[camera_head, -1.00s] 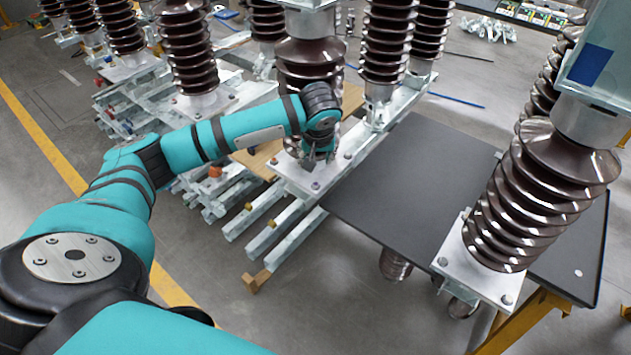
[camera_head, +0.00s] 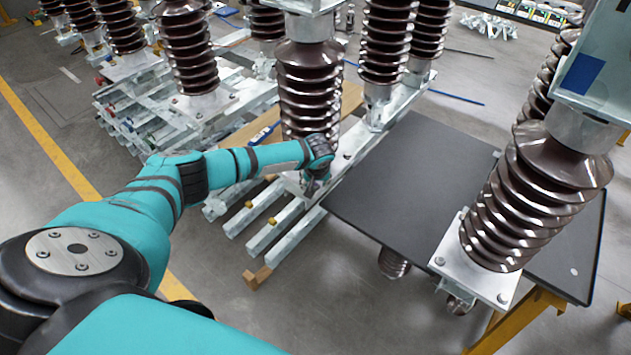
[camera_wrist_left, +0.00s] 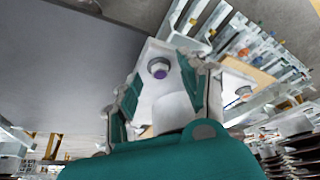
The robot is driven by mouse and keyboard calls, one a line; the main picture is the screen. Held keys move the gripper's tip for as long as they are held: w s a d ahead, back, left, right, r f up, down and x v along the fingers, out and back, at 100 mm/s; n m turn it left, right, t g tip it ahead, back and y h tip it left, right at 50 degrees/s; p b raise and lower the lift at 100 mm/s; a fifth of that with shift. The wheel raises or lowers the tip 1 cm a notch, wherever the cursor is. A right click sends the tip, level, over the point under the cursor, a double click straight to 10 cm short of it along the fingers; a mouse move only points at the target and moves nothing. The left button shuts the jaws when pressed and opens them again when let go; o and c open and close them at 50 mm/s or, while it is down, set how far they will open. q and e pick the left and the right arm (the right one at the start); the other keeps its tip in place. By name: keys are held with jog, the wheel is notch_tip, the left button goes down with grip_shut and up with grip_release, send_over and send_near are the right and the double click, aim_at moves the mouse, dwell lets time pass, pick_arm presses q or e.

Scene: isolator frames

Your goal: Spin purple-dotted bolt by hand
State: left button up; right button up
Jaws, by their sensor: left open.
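The purple-dotted bolt (camera_wrist_left: 159,68) shows in the left wrist view, standing on a pale metal base plate (camera_wrist_left: 166,52). Its purple mark is on the end facing the camera. My left gripper (camera_wrist_left: 160,80) is open, with one finger on each side of the bolt in that view. I cannot tell whether a finger touches it. In the head view my left gripper (camera_head: 314,184) is low over the front corner of the plate under the middle brown insulator (camera_head: 308,90), and it hides the bolt. My right gripper is not in view.
A dark flat table top (camera_head: 410,180) lies right of the plate. Another ribbed insulator (camera_head: 535,195) stands on its own bolted plate at the right. Metal rails (camera_head: 272,235) stick out below my left arm. Several more insulators stand behind. The floor at front left is open.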

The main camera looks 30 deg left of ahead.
pick_arm(q)
jog(key=shift+f, duration=0.1)
grip_shut()
jog(key=shift+a+m+t+h+p, duration=0.15)
jog(key=shift+m+h+p, duration=0.1)
jog(key=shift+m, duration=0.55)
jog(key=shift+a+m+t+h+p, duration=0.15)
jog(key=shift+m+h+p, duration=0.1)
jog(key=shift+m, duration=0.55)
jog(key=shift+d, duration=0.1)
grip_release()
jog(key=v, duration=1.2)
